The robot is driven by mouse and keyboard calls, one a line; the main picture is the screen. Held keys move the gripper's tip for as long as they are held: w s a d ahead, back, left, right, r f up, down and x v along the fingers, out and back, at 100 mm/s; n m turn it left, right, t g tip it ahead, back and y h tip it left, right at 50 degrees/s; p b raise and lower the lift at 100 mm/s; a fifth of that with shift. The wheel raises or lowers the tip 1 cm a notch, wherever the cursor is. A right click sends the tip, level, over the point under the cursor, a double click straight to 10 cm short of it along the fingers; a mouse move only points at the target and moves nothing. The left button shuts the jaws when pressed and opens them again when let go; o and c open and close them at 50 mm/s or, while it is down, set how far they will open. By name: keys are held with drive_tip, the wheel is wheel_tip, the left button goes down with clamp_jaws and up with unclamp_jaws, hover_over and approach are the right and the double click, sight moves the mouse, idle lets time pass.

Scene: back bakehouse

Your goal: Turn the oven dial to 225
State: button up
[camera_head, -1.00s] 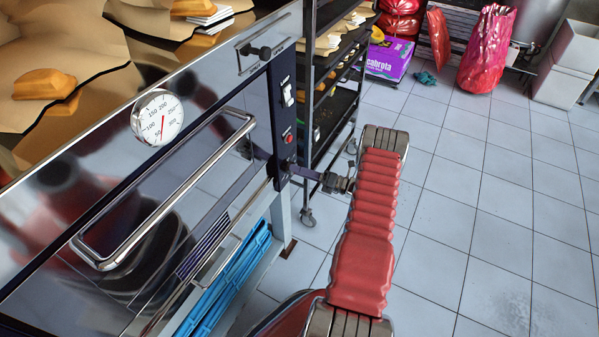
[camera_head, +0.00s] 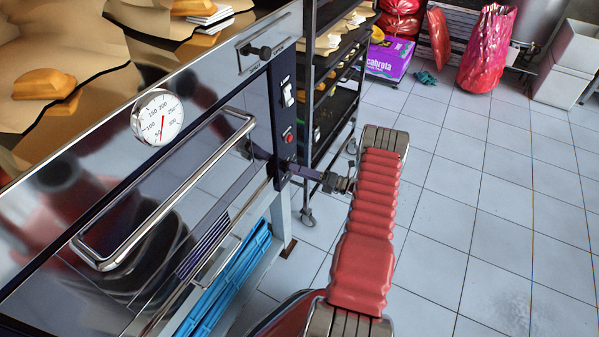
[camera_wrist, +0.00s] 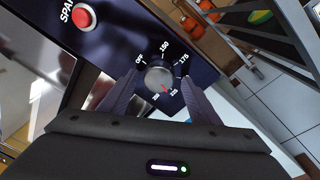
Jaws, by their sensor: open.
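The oven dial (camera_wrist: 158,77) is a round grey knob on the dark control panel (camera_wrist: 198,69), with white marks around it. Its red pointer is at the lower right, close to the 225 mark (camera_wrist: 174,92). My gripper (camera_wrist: 159,80) is open in the wrist view, with one finger on each side of the dial and a visible gap to it on both sides. In the head view my gripper (camera_head: 283,168) is at the oven's panel, below the red button (camera_head: 289,137). The dial is hidden there behind my gripper.
The oven door handle (camera_head: 165,195) runs along the front, left of my gripper. A round gauge (camera_head: 157,117) is on the door. A dark wheeled rack (camera_head: 311,90) stands just beyond the panel. The tiled floor (camera_head: 480,210) to the right is clear.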

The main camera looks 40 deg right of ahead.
drive_tip(key=v, duration=1.3)
drive_tip(key=shift+s+d, duration=0.2)
drive_tip(key=shift+s, duration=0.15)
